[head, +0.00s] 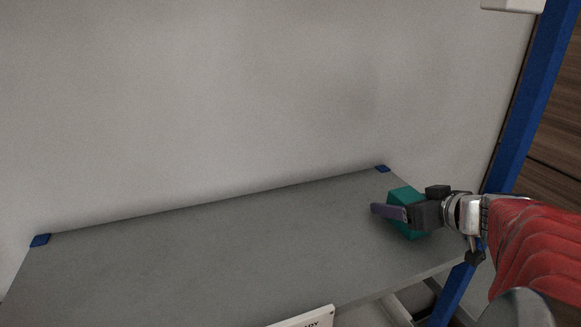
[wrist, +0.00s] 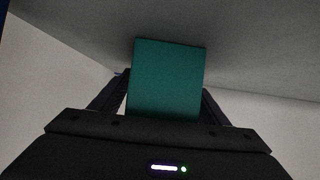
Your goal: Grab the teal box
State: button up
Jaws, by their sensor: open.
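The teal box (head: 400,194) sits near the right end of the grey shelf in the head view, partly hidden by my gripper (head: 385,212). In the wrist view the teal box (wrist: 167,78) stands between the two dark fingers of my gripper (wrist: 165,95). The fingers are open, one on each side of the box. A small gap shows at the left finger; at the right finger I cannot tell whether it touches. The lower part of the box is hidden behind the gripper body in the wrist view.
The grey shelf (head: 200,255) is bare to the left of the box. It has blue corner pieces (head: 40,240) and a blue upright post (head: 530,110) at the right. A plain grey wall (head: 250,90) stands behind. A white sign (head: 308,319) is at the front edge.

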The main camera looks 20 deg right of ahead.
jog(key=shift+c, duration=0.4)
jog(key=c, duration=1.2)
jog(key=shift+r, duration=0.15)
